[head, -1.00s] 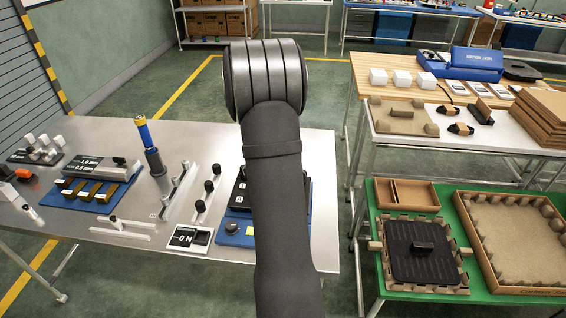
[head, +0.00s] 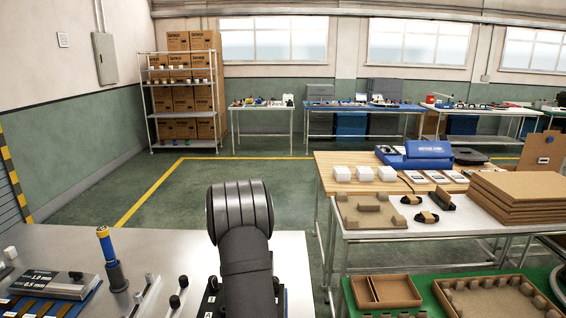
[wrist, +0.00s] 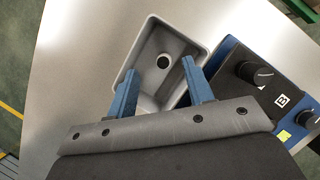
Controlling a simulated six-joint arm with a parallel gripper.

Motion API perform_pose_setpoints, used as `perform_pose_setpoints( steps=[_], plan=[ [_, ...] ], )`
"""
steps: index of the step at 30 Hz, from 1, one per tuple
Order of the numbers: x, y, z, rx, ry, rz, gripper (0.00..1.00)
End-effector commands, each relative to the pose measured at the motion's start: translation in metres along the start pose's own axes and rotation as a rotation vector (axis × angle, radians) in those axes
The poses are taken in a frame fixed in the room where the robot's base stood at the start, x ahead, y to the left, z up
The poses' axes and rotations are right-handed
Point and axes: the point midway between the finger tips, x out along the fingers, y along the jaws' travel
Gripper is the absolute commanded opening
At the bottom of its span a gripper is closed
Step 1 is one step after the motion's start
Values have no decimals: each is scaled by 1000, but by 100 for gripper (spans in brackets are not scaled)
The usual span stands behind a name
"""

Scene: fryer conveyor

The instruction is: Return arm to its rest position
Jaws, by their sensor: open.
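My gripper (wrist: 161,88) shows in the wrist view with its two blue fingers spread apart and nothing between them. It points down over a grey tray with a round dark hole (wrist: 184,46) on the metal table. How high it is above the tray I cannot tell. In the head view my dark arm stands upright at the lower middle and hides the gripper and the tray.
A control box with black knobs (wrist: 264,75) is close to the right of the fingers. The metal table (head: 60,240) holds a blue-and-yellow handled tool (head: 106,247) and several levers. A wooden bench (head: 335,181) with boxes stands at right. Green floor lies beyond.

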Motion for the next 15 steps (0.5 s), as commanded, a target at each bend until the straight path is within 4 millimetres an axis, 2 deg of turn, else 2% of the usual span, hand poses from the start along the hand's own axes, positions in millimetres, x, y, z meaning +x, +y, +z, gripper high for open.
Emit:
perform_pose_setpoints(
  steps=[3,6,9,15],
  plan=[
    [21,-1,0,0,1,-2,47],
    [31,0,1,1,-1,0,47],
    [20,0,5,1,-1,1,47],
    [15,0,6,0,0,0,47]
  ],
)
